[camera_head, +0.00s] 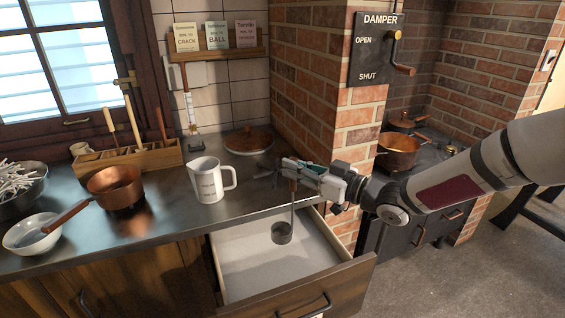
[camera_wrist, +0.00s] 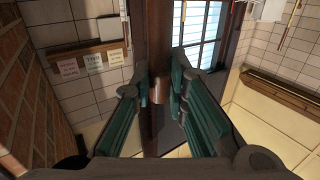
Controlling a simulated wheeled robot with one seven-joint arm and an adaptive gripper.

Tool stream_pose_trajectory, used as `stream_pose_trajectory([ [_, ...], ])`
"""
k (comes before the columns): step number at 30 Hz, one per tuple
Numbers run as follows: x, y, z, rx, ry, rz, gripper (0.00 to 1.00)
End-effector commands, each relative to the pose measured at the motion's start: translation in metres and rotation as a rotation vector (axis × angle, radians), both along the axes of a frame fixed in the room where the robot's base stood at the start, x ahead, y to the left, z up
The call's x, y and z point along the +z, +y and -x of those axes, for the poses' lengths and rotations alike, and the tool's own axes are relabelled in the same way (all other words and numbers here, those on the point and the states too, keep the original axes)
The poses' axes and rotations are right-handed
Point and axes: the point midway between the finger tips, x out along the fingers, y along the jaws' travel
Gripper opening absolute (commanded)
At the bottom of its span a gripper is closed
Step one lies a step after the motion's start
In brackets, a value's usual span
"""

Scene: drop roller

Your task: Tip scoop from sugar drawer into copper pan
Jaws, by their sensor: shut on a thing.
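My gripper (camera_head: 290,167) is shut on the upper handle of a metal scoop (camera_head: 282,233). The scoop hangs upright, its small round cup over or in the open drawer (camera_head: 352,281), which has a pale white inside. I cannot tell whether the cup touches the white or what it holds. In the wrist view, the brown handle (camera_wrist: 158,90) is between the green fingers. One copper pan (camera_head: 115,187) with a wooden handle stands on the counter at left. Another copper pan (camera_head: 399,152) is on the stove behind my arm.
A white labelled jug (camera_head: 208,181) stands near the counter edge. A wooden lid (camera_head: 248,142), a tool rack (camera_head: 125,158) and a white bowl (camera_head: 33,234) are also on the counter. A brick pillar (camera_head: 315,90) with a damper panel (camera_head: 378,52) rises behind my gripper.

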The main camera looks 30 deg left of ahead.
Motion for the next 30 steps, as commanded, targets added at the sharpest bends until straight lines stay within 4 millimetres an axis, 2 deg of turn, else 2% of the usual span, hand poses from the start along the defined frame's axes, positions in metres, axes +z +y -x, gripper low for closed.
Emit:
stream_pose_trajectory([
  [5, -0.010, 0.000, 0.000, 0.000, 0.003, -0.001, 0.00],
  [30, -0.087, 0.000, -0.001, 0.000, 0.002, -0.001, 0.00],
])
